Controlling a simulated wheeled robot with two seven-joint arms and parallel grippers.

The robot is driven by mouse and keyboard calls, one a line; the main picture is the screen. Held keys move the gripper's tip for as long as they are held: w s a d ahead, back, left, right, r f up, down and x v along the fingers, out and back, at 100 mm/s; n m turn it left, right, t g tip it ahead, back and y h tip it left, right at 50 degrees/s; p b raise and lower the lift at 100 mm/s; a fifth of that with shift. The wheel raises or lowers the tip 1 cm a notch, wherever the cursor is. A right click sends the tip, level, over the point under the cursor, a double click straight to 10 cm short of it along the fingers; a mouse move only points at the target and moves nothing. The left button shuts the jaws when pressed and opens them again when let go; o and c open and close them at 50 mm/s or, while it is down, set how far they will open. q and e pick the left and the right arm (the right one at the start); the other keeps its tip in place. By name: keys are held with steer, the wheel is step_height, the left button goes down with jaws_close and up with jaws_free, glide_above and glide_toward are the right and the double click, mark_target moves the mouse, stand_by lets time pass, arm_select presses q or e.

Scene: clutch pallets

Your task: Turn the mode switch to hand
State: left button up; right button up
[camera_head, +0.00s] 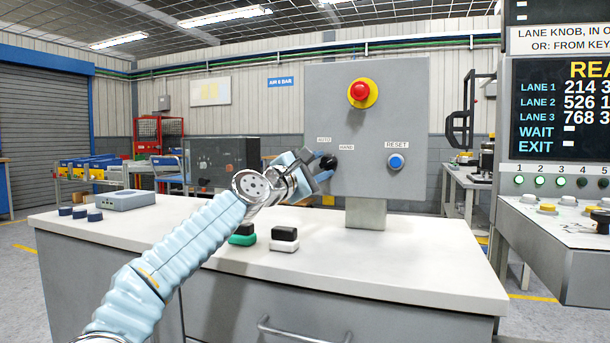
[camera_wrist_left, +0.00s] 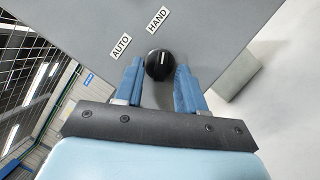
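The mode switch is a round black knob (camera_head: 329,162) on the grey panel, below the labels AUTO (camera_head: 324,140) and HAND (camera_head: 346,148). In the left wrist view the knob (camera_wrist_left: 159,66) carries a short white mark, which points up the picture, closer to HAND (camera_wrist_left: 158,20) than to AUTO (camera_wrist_left: 121,46). My left gripper (camera_head: 323,167) is at the knob. Its blue fingers (camera_wrist_left: 160,75) stand on either side of the knob, with narrow gaps seeming to show. I cannot tell if either finger touches it. My right gripper is out of view.
The panel (camera_head: 400,120) also bears a red emergency button (camera_head: 362,92) and a blue RESET button (camera_head: 396,161). On the white worktop (camera_head: 400,260) below are green and white blocks with black tops and a grey box (camera_head: 125,199). A lane console (camera_head: 560,240) stands at right.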

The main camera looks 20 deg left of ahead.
arm_select(q)
steer(key=b+v, duration=0.8)
steer(key=v, duration=0.5)
steer(key=shift+s, duration=0.15)
